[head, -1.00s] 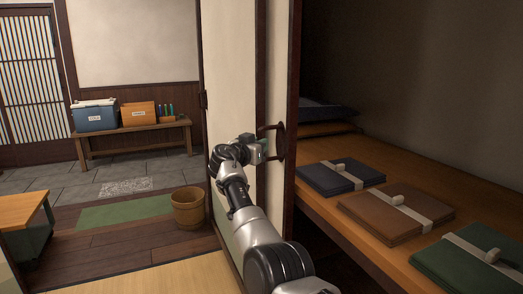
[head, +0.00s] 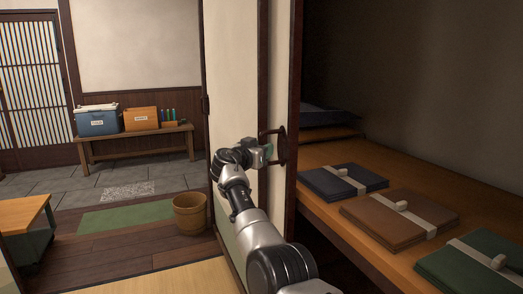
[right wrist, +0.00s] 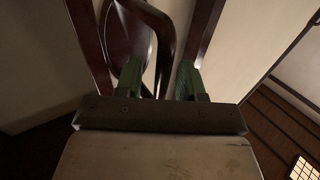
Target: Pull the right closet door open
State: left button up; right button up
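The right closet door (head: 234,110) is a cream panel with dark wood edging, upright in the middle of the head view. The closet's interior shows open to the right of its dark edge. A dark bracket handle (head: 281,147) sits near that edge. My right gripper (head: 268,152) is at the handle. In the right wrist view the curved handle bar (right wrist: 166,45) passes between my right gripper's green fingers (right wrist: 160,80). The fingers stand apart, with a visible gap beside the bar on the right. My left gripper is out of view.
The closet shelf (head: 325,212) holds blue, brown and green folded bundles and dark cushions. A wooden bucket (head: 189,213) stands on the floor left of the door. A bench (head: 140,139) with boxes is farther back. A low table (head: 22,212) stands at left.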

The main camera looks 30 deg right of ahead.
jog(key=shift+a, duration=0.15)
